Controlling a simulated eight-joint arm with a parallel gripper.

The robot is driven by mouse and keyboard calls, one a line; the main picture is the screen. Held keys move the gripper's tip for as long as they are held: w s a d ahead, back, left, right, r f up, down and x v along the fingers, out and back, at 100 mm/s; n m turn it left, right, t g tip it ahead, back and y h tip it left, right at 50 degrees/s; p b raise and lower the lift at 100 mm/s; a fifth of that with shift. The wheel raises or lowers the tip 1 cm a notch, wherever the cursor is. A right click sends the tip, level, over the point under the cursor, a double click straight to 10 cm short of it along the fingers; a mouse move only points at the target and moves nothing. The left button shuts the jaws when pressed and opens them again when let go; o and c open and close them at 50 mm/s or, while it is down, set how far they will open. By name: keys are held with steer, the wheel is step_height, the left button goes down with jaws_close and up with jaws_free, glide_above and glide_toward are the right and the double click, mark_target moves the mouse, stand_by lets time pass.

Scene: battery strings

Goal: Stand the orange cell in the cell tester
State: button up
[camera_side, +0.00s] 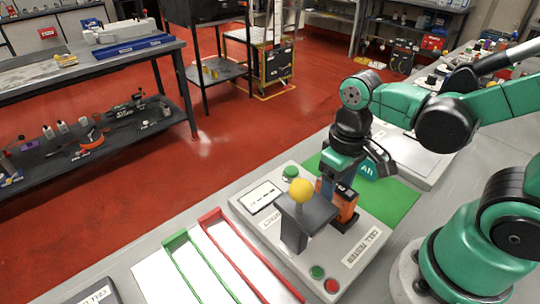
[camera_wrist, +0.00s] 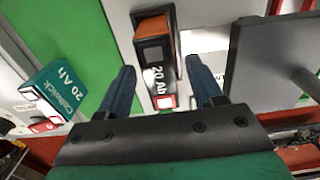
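The orange cell (camera_side: 347,206) stands on the grey cell tester (camera_side: 262,228) in the side view, beside the tester's dark contact arm with a yellow knob (camera_side: 301,190). In the wrist view the orange cell (camera_wrist: 153,27) shows its "20 Ah" label between my fingers. My gripper (camera_wrist: 161,72) is open, its two blue fingers spread on either side of the cell, with a visible gap at least on the right. My gripper (camera_side: 352,172) is just above and behind the cell in the side view. The cell's lower end is partly hidden, so its seating cannot be told.
A teal cell (camera_wrist: 62,90) is on the left in the wrist view. A green mat (camera_side: 398,200) lies behind the tester. Green (camera_side: 178,240) and red (camera_side: 210,217) rails lie at the front left. The contact arm's dark plate (camera_wrist: 270,60) is close to my right finger.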

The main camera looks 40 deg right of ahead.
steer(key=shift+o, duration=0.2)
steer(key=shift+r, duration=0.15)
steer(key=shift+r, duration=2.65)
steer(key=w+d+r+t, duration=0.1)
steer(key=w+t, duration=0.4)
steer(key=t, duration=0.2)
steer(key=shift+w+d, duration=0.25)
steer(key=shift+w, duration=0.1)
